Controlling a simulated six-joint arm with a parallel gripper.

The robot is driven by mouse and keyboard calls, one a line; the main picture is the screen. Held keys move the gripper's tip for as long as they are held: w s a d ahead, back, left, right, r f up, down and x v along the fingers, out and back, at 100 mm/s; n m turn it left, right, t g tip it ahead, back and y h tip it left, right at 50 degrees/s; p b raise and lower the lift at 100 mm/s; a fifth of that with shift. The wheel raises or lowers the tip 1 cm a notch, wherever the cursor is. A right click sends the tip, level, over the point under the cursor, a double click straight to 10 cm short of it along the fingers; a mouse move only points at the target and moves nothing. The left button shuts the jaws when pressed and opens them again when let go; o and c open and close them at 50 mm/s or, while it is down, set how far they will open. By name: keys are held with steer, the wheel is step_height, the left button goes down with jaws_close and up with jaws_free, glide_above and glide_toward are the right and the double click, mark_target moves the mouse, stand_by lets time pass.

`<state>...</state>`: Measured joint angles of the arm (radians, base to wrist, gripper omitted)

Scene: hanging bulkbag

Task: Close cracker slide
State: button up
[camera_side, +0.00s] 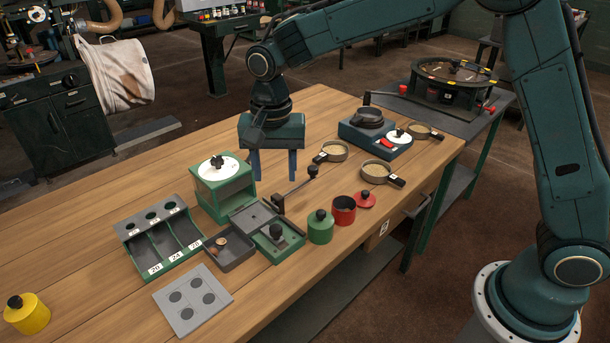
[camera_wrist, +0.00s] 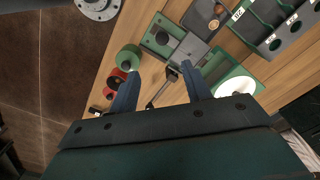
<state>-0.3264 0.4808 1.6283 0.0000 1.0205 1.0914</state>
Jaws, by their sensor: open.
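Whether the slide is fully open or partly shut I cannot tell. My gripper (camera_side: 274,176) is open and empty, pointing down above the table behind the cracker; its two blue fingers also show in the wrist view (camera_wrist: 160,75).
A crank lever (camera_side: 295,190) stands between my gripper and the cracker. A green housing with a white dial (camera_side: 218,168), a dark tray (camera_side: 229,249) and a green canister (camera_side: 320,227) stand close by. Bare wood lies at the front right of the grey holed plate (camera_side: 193,300).

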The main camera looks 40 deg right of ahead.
mark_target(275, 227)
steer(key=shift+w+a+f, duration=0.25)
steer(key=shift+a+f, duration=0.05)
steer(key=shift+f, duration=0.2)
step_height(275, 227, down, 14)
steer(key=shift+r, duration=0.15)
stand_by(0.5)
jaws_close()
